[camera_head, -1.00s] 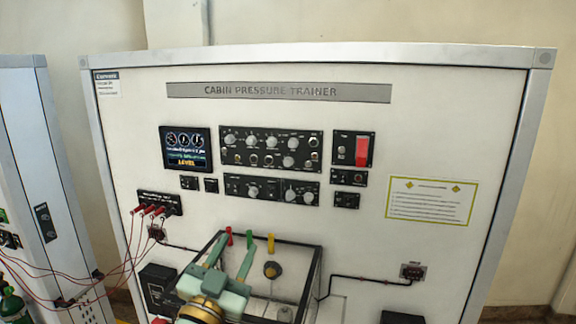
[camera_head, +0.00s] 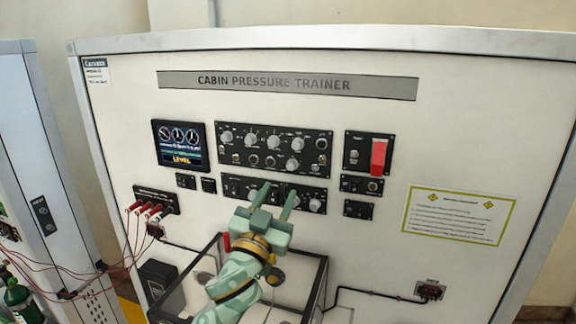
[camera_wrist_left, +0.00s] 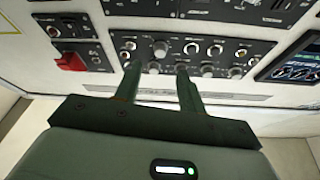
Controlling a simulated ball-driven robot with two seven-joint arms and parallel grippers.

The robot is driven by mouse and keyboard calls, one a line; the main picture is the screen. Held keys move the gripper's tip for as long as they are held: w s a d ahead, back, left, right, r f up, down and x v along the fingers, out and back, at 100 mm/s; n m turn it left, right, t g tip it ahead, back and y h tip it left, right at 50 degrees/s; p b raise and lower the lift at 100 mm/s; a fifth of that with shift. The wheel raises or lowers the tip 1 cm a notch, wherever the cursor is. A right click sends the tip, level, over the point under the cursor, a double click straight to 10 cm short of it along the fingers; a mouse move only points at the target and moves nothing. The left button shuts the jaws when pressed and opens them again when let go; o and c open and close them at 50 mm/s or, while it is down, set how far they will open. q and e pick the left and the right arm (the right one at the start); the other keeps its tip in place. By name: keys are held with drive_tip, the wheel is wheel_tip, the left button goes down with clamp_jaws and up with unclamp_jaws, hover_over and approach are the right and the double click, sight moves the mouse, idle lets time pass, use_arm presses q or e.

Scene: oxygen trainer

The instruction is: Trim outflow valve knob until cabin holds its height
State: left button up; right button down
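The trainer board (camera_head: 110,130) carries a lower dark knob panel (camera_head: 236,183), partly hidden by my left gripper. A pale knob (camera_head: 315,205) shows at that panel's right end. Knob labels are too small to read, so I cannot tell which is the outflow valve knob. The display (camera_head: 180,144) shows round dials and the yellow word LEVEL. My left gripper (camera_head: 278,192) is open and empty, its fingers pointing at the lower panel; I cannot tell if they touch it. The wrist view also shows the left gripper (camera_wrist_left: 157,68) with fingers apart. My right gripper is out of view.
Above is a larger panel of several knobs (camera_head: 274,143); right of it, a red guarded switch (camera_head: 378,156). Below my left arm is an open-topped frame box (camera_head: 310,295). Red plugs and cables (camera_head: 145,207) are at the left. A notice (camera_head: 460,215) is at the right.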

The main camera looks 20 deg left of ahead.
sight(290, 169)
use_arm(q)
drive_tip(key=p+x, duration=0.1)
drive_tip(key=x, duration=0.4)
drive_tip(key=shift+w+r, duration=0.1)
drive_tip(key=shift+w, duration=0.25)
drive_tip(key=shift+w+r, duration=0.25)
drive_tip(key=shift+w, duration=0.35)
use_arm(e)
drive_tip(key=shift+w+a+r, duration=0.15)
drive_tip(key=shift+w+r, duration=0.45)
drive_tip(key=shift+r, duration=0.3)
